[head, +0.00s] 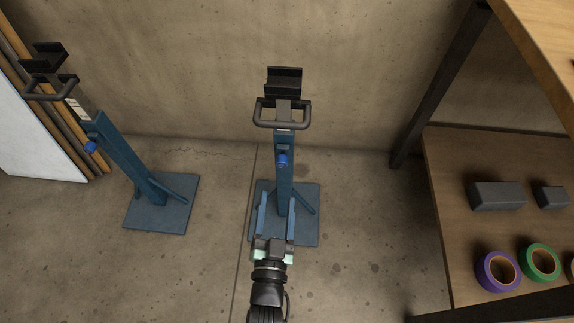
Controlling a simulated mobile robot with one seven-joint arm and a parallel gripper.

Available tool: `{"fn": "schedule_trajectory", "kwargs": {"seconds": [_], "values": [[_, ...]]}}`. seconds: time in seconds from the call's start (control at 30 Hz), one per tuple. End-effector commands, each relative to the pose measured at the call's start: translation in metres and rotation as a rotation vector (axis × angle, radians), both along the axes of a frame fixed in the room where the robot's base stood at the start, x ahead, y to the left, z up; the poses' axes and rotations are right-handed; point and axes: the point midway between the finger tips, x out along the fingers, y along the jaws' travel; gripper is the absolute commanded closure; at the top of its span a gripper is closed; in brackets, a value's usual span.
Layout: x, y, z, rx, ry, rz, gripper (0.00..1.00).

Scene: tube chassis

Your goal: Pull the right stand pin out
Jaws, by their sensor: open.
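The right stand (285,189) is a blue post on a flat blue base plate, with a black U-shaped handle and black cradle on top. Its pin shows as a bright blue knob (283,159) on the front of the post, below the handle. My gripper (278,198) is in front of the lower post, its two long fingers apart and pointing toward the wall. In the picture the fingertips are below the knob and apart from it. Nothing shows between the fingers except the stand behind them. The pin's shaft is hidden.
A similar left stand (125,160) with a blue knob (90,147) stands to the left. At right, a wooden shelf (446,215) holds grey blocks (497,196) and tape rolls (541,262). Boards and a white panel (35,140) lean at far left. Concrete floor between the stands is clear.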

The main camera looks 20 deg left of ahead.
Motion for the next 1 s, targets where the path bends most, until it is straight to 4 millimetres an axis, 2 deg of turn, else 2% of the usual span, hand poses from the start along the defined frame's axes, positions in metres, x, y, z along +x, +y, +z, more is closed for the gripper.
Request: {"fn": "schedule_trajectory", "kwargs": {"seconds": [0.3, 0.5, 0.7, 0.97, 1.0], "values": [[0.067, 0.018, -0.002, 0.001, -0.005, -0.002, 0.37], [0.094, 0.026, -0.001, -0.001, -0.002, -0.002, 0.37], [0.104, 0.029, 0.0, -0.001, -0.001, -0.001, 0.37], [0.104, 0.029, 0.0, -0.001, 0.0, -0.001, 0.37], [0.104, 0.029, 0.0, -0.001, 0.0, -0.001, 0.44]]}}
